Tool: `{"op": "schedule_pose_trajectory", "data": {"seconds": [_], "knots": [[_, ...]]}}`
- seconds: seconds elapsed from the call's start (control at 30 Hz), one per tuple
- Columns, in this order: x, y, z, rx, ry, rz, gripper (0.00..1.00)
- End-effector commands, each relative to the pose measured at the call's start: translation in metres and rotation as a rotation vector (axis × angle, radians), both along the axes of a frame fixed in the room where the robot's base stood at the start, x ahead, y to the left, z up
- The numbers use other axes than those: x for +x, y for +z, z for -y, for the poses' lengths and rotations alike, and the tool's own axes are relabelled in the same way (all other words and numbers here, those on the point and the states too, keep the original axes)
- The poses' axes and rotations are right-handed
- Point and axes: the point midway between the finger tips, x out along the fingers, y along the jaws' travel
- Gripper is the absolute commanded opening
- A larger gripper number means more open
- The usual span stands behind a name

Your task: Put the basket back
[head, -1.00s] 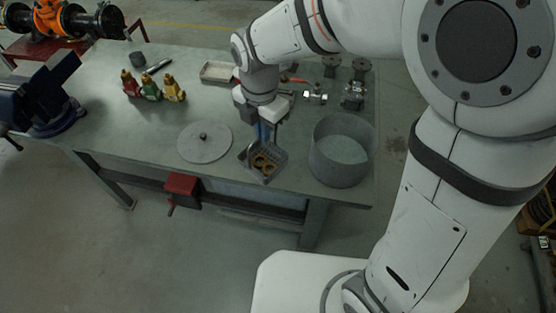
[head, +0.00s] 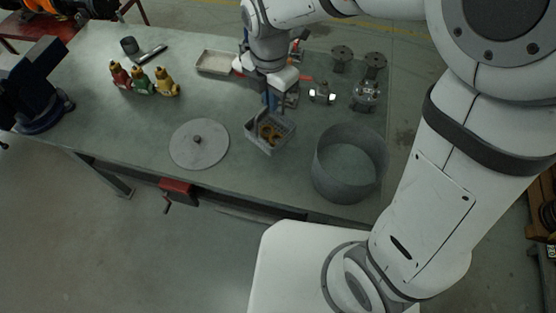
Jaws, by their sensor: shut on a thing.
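The grey basket (head: 262,147) has low, perforated-looking walls and an upright handle, and brass-coloured rings (head: 270,132) lie inside it. My gripper (head: 270,103) is above the basket, pointing down and shut on its handle; the fingers are small and partly hidden. The basket is over the bench between a round grey lid with a knob (head: 199,143) and a wide, open grey cylinder (head: 350,165). I cannot tell whether its bottom touches the bench.
The bench surface left of the lid is clear.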

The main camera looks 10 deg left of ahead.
Motion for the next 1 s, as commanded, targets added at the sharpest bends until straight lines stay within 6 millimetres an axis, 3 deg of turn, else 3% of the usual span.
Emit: {"op": "schedule_pose_trajectory", "data": {"seconds": [0.37, 1.0], "knots": [[0.0, -0.003, -0.001, 0.0, 0.009, 0.0, 0.0], [0.002, -0.082, 0.01, -0.025, 0.363, -0.006, 0.0]]}}
